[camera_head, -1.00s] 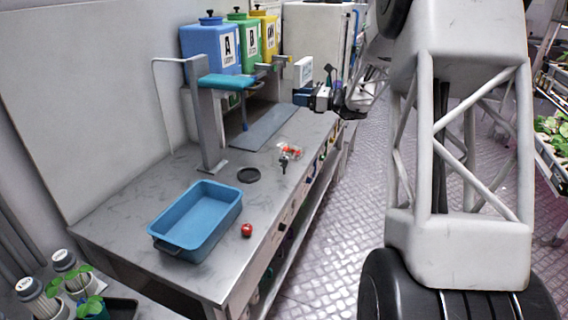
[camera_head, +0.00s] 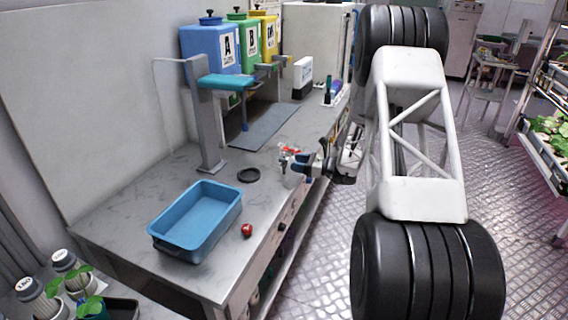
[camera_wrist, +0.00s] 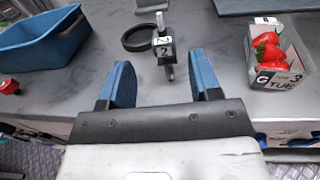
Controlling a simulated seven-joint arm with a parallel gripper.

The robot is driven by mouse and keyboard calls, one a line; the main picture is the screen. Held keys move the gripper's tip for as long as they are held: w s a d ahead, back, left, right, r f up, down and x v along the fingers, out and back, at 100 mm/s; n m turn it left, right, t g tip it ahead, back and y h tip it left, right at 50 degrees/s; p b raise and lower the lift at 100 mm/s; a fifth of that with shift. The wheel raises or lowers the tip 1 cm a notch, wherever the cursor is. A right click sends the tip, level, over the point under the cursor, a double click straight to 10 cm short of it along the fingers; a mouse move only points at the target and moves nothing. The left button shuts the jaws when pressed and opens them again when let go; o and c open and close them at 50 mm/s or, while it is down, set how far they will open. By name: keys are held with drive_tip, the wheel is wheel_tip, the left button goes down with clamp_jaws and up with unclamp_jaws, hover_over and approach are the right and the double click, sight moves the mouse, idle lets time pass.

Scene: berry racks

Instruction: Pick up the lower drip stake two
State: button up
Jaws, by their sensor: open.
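A drip stake with a dark block marked 2 (camera_wrist: 164,50) and a pale tip stands on the grey bench in the wrist view. In the head view the stake (camera_head: 283,160) is small and close to my gripper (camera_head: 301,164). In the wrist view my gripper (camera_wrist: 162,82) is open, with its two blue fingers apart. The stake shows beyond the fingertips, roughly between them, a little right of the middle. Whether the stake's lower end touches the bench is hard to tell.
A clear punnet of strawberries (camera_wrist: 281,68) stands right of the stake. A black ring (camera_wrist: 140,38) lies just left of it. A post with a teal arm (camera_head: 208,125) stands behind.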

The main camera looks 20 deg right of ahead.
sight(284, 166)
drive_tip(key=shift+w+a, duration=0.1)
idle(0.3)
drive_tip(key=shift+x, duration=1.15)
drive_tip(key=shift+w+a, duration=0.1)
drive_tip(key=shift+x, duration=2.5)
drive_tip(key=shift+w, duration=0.15)
drive_tip(key=shift+c, duration=0.4)
drive_tip(key=c, duration=0.9)
drive_tip(key=shift+r, duration=0.1)
